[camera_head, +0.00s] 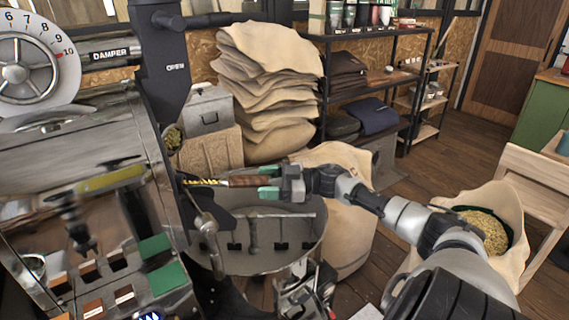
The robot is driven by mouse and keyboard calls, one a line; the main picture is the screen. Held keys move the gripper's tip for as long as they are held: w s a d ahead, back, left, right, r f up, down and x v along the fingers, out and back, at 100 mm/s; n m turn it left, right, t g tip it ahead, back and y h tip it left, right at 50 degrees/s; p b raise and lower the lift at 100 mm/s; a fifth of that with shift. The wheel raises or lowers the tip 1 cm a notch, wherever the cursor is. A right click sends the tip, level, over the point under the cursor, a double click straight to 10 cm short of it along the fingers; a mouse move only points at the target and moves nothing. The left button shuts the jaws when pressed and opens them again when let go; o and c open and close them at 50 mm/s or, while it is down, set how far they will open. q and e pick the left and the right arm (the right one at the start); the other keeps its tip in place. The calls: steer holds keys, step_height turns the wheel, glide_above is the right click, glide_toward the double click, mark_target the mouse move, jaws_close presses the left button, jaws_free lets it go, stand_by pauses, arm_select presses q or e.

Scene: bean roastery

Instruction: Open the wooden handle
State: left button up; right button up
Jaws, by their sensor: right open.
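The wooden handle (243,181) is a short brown grip at the right side of the roaster, above the round cooling tray. A yellow-and-black striped piece (203,182) lies at its left end. My right gripper (268,183) comes in from the right, with its green-tipped fingers open at the handle's right end. The fingers appear above and below the handle's line; I cannot tell whether they touch it. I make out no left gripper.
The roaster (85,170) fills the left side. The cooling tray (262,262) with its stirring arms lies below my right gripper. Stacked sacks (268,85) and a dark shelf (375,50) stand behind. A sack of beans (485,232) is at the right. Wooden floor is clear beyond.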

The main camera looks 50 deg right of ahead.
steer(key=v, duration=1)
steer(key=shift+b, duration=0.45)
